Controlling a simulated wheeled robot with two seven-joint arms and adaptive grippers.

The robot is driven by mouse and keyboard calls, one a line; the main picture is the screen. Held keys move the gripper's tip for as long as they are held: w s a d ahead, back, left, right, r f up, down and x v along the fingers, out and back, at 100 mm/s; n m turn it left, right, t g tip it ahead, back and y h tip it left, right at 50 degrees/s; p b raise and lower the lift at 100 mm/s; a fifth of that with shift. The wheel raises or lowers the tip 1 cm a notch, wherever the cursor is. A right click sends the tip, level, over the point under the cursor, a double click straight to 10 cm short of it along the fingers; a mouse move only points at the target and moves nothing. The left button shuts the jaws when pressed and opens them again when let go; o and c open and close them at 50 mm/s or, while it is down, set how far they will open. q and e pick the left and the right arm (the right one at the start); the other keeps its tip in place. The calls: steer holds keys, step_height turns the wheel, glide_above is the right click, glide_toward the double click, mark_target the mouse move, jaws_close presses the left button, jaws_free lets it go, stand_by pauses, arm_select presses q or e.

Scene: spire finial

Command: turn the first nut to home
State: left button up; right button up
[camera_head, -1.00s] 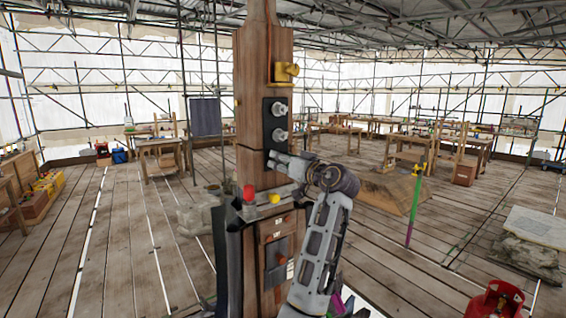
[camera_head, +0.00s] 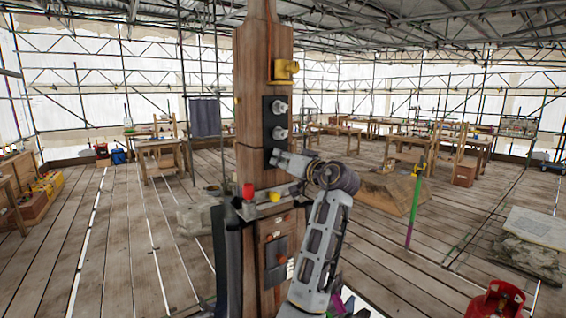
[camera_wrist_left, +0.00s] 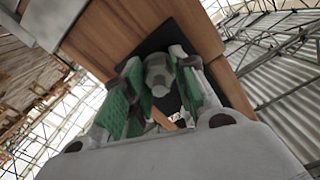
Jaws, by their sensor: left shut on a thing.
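The timber post (camera_head: 265,75) stands upright in front of me, with a dark plate (camera_head: 268,120) on its face. Two grey nuts, an upper one (camera_head: 280,107) and a lower one (camera_head: 280,133), show on the plate. My left gripper (camera_head: 277,158) is at the plate's lower end, below these two. In the left wrist view its green-padded fingers (camera_wrist_left: 160,80) are on either side of a grey nut (camera_wrist_left: 158,72) and shut on it, in front of the dark plate. In the head view the gripper hides this nut. My right gripper is out of view.
A yellow fitting (camera_head: 286,69) sits higher on the post. A ledge below the gripper carries a red knob (camera_head: 248,191) and a yellow one (camera_head: 274,197). A green and purple pole (camera_head: 413,210) and a red gas bottle (camera_head: 497,300) stand to the right.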

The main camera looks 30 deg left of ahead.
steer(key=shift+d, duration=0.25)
arm_select(q)
steer(key=o, duration=1)
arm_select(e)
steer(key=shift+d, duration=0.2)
arm_select(q)
steer(key=shift+d, duration=0.1)
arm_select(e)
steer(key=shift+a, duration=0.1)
arm_select(q)
steer(key=shift+v, duration=0.85)
steer(key=v, duration=1)
steer(key=shift+s+d, duration=0.1)
steer(key=shift+f, duration=0.1)
